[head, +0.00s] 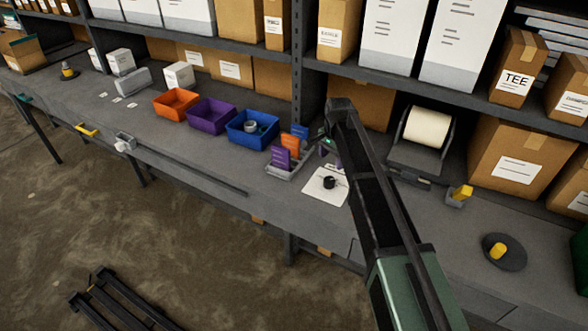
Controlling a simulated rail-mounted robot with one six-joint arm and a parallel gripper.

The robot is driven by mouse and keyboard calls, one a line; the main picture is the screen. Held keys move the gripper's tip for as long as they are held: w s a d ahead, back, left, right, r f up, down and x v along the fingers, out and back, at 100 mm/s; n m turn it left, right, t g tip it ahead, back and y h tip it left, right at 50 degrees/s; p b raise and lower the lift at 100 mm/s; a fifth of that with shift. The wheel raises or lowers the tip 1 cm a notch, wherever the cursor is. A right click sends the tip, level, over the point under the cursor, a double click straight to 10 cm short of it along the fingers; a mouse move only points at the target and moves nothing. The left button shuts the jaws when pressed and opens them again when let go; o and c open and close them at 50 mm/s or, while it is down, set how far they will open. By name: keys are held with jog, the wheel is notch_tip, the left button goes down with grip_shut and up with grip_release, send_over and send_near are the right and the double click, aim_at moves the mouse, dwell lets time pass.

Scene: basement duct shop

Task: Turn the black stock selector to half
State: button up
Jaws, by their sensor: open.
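The black stock selector (329,182) is a small round black knob on a white plate (318,198) on the grey bench. Its markings are too small to read, so I cannot tell where it points. My gripper (328,147) is above and beyond the knob in the picture, apart from it. It is open and looks empty; my own arm partly hides it.
A card holder (284,171) with purple and orange cards stands just left of the plate. Blue (239,130), purple (203,127) and orange bins (166,110) sit further left. A paper roll (427,127), yellow switch (462,192) and yellow knob (498,251) are right.

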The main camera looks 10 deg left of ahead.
aim_at(330, 180)
notch_tip(330, 180, down, 11)
jog(key=m+b, duration=0.2)
jog(key=b, duration=0.9)
jog(key=shift+w, duration=0.15)
jog(key=shift+r, duration=0.1)
jog(key=shift+c, duration=0.4)
jog(key=c, duration=0.8)
jog(key=shift+c, duration=0.2)
